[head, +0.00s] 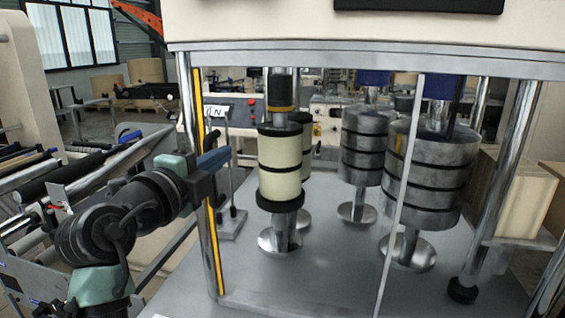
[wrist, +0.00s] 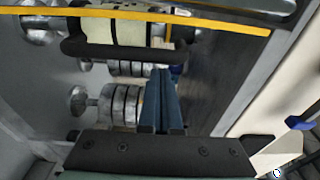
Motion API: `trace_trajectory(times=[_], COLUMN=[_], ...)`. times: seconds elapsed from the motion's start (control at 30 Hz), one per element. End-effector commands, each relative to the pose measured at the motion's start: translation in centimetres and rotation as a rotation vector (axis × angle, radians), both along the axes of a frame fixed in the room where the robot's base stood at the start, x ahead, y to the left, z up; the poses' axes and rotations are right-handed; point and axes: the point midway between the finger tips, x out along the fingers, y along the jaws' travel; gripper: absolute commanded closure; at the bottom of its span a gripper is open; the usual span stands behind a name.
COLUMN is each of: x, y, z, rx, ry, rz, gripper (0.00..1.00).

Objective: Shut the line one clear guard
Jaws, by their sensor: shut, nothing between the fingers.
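The clear guard is hard to make out because it is see-through. A slim pale upright (head: 402,190) in the head view may be its edge, and I cannot tell how far open it stands. A yellow strip (head: 209,190) runs down the left post of the machine frame; a yellow strip (wrist: 230,25) also crosses the top of the wrist view. My gripper (head: 228,152) has its blue fingers together and empty, beside the left post at mid height. The shut fingers (wrist: 160,75) point toward the rollers in the wrist view. Contact with the guard cannot be told.
Inside the frame stand a cream roller stack (head: 280,165) and grey banded roller stacks (head: 420,180) on a grey deck (head: 310,270). A chrome post (head: 510,170) stands at the right, with tan blocks (head: 525,195) beyond it. Other rollers (head: 70,165) lie at the left.

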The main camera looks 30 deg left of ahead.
Motion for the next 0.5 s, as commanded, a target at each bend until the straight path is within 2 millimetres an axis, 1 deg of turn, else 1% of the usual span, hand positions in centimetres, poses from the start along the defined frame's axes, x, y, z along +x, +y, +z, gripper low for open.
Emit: trace_trajectory(times=[0.03, 0.1, 0.13, 0.3, 0.4, 0.5], x=[0.9, 1.6, 0.4, -3.6, -5.5, -6.9], y=[-1.1, -2.0, -1.8, -2.5, -2.9, -3.2], z=[-0.2, -0.3, -0.3, -0.4, -0.2, -0.2], rx=[0.004, 0.004, 0.005, 0.004, 0.003, 0.003], ry=[0.000, 0.000, -0.003, -0.001, -0.001, 0.000], rz=[-0.008, -0.007, 0.000, -0.002, -0.003, -0.004], gripper=[1.00, 1.00, 1.00, 1.00, 1.00, 1.00])
